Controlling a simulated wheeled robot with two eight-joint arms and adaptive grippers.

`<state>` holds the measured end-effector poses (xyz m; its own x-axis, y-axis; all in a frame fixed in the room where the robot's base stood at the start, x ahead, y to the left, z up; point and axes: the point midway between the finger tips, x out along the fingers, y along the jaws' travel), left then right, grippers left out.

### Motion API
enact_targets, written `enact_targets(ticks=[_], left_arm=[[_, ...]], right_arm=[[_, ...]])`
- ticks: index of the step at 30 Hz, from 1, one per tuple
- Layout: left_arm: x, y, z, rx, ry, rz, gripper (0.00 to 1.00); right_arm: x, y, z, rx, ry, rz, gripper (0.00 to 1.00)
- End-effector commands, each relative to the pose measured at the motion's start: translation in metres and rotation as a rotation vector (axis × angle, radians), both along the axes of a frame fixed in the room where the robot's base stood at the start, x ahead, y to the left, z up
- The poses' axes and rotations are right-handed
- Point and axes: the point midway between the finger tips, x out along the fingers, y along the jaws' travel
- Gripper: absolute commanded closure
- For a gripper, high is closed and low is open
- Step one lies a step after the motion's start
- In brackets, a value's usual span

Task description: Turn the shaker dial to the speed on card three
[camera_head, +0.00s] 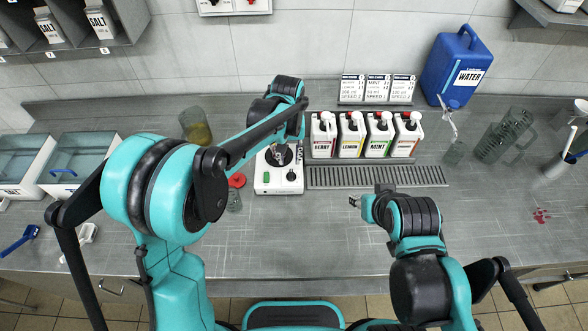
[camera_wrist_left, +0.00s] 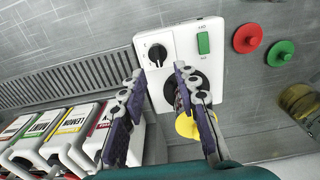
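The white shaker (camera_head: 264,186) stands on the counter; it also shows in the left wrist view (camera_wrist_left: 180,34). Its black dial (camera_wrist_left: 157,53) has a white pointer mark and sits beside a green switch (camera_wrist_left: 203,43). My left gripper (camera_wrist_left: 159,73) is open, its fingers apart just short of the dial, with nothing between them. In the head view the left gripper (camera_head: 281,156) hangs over the shaker, hiding part of it. Three cards stand at the back; the rightmost card (camera_head: 403,88) has print too small to read surely. My right gripper (camera_head: 356,201) is over the counter, away from the shaker.
Several pump bottles (camera_head: 352,135) stand right of the shaker, behind a drain grille (camera_head: 377,177). A red lid (camera_head: 237,180) lies left of it; a green lid (camera_wrist_left: 280,53) shows in the wrist view. A blue water jug (camera_head: 456,66) stands back right. The front middle counter is clear.

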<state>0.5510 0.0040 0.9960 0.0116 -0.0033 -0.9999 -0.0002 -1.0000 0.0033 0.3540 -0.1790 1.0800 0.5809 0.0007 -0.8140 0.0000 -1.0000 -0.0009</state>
Motion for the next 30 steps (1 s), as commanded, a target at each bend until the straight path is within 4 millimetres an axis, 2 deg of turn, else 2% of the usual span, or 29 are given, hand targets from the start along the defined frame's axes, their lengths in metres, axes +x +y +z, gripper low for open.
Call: enact_targets(ticks=[5,12,18,29,30], left_arm=[[0.003,-0.006,-0.013,0.005,0.014,0.000,0.69],[0.003,-0.005,-0.052,0.004,0.013,0.000,0.69],[0.003,-0.005,-0.078,0.004,0.013,0.000,0.69],[0.003,-0.005,-0.084,0.004,0.013,0.000,0.69],[0.003,-0.005,-0.084,0.004,0.013,0.000,0.74]], right_arm=[[0.000,0.000,-0.002,0.000,0.000,0.000,0.60],[0.000,0.000,-0.014,0.000,0.000,0.000,0.60],[0.000,0.000,-0.021,0.000,0.000,0.000,0.60],[0.000,0.000,-0.021,0.000,0.000,0.000,0.60],[0.000,0.000,-0.021,0.000,0.000,0.000,0.60]])
